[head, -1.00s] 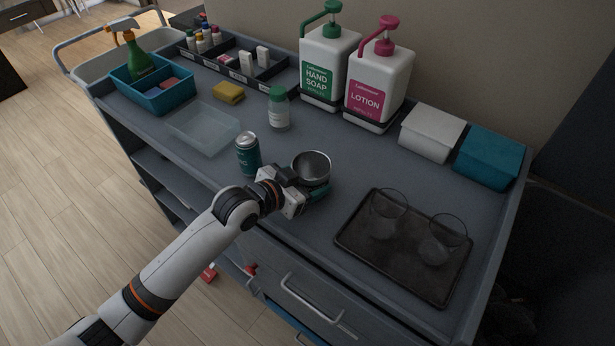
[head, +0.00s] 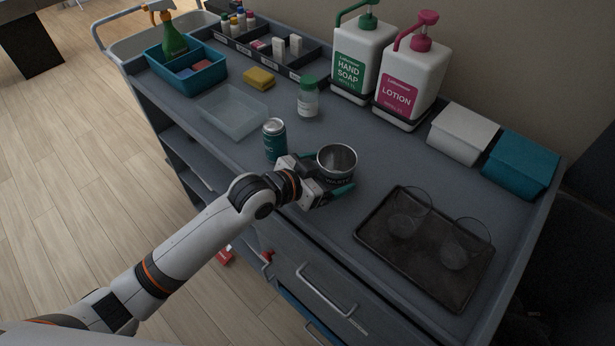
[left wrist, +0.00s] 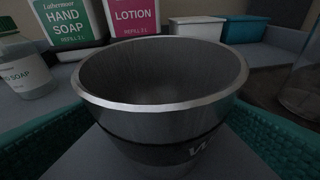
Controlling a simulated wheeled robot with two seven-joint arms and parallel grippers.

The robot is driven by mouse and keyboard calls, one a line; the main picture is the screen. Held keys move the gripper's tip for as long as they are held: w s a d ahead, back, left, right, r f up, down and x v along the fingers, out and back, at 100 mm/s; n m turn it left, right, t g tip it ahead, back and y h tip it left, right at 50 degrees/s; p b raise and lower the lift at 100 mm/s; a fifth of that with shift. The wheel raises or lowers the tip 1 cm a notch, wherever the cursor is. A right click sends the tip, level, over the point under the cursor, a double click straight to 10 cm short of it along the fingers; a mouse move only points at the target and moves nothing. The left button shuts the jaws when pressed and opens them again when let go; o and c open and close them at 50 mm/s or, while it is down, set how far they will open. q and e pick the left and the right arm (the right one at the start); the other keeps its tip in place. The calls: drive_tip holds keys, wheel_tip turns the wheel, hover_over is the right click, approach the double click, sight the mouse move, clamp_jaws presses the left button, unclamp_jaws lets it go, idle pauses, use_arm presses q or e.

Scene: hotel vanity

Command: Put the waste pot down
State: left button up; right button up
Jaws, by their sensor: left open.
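The waste pot (head: 337,163) is a small steel pot with a dark lettered band. It stands upright on the grey cart top, just right of a dark teal can. My left gripper (head: 330,188) is open, with its teal-padded fingers on either side of the pot. In the left wrist view the pot (left wrist: 160,100) fills the middle, its open rim towards me and its inside looking empty. The teal finger pads show at both edges of that view, with gaps beside the pot. My right gripper is out of view.
The can (head: 274,140) stands close to my left gripper. A dark tray (head: 375,243) with two clear glasses lies to the right. A clear shallow bin (head: 232,112), a green-capped bottle (head: 308,98) and hand soap (head: 362,60) and lotion (head: 410,85) pumps stand behind. Cart top between pot and pumps is clear.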

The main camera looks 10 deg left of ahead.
use_arm(q)
drive_tip(key=b+v, duration=0.1)
drive_tip(key=v, duration=0.9)
drive_tip(key=shift+s+a+r, duration=0.1)
drive_tip(key=shift+s+a, duration=0.05)
drive_tip(key=shift+s, duration=0.1)
